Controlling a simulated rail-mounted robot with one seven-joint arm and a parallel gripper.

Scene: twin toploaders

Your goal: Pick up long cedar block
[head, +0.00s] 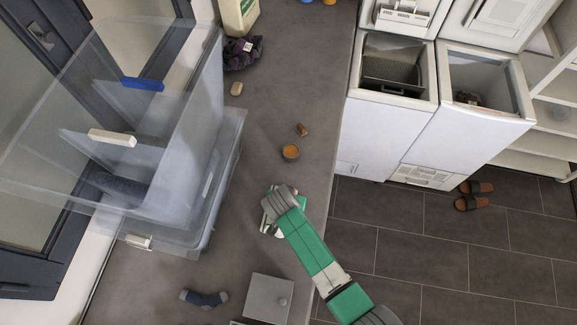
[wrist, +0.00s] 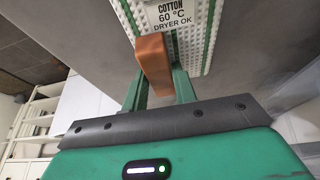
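In the wrist view, a smooth reddish-brown wooden block (wrist: 153,55) lies between the green fingers of my gripper (wrist: 160,80). In the head view, my gripper (head: 271,217) is low over the grey worktop and hides the block. A small brown block (head: 302,129) and a pale tan block (head: 236,89) lie farther back on the worktop.
Clear plastic bins (head: 170,180) are at left. A grey box (head: 268,298) and a dark sock (head: 204,298) lie near the front. Two open toploaders (head: 460,125) stand at right beyond the worktop edge.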

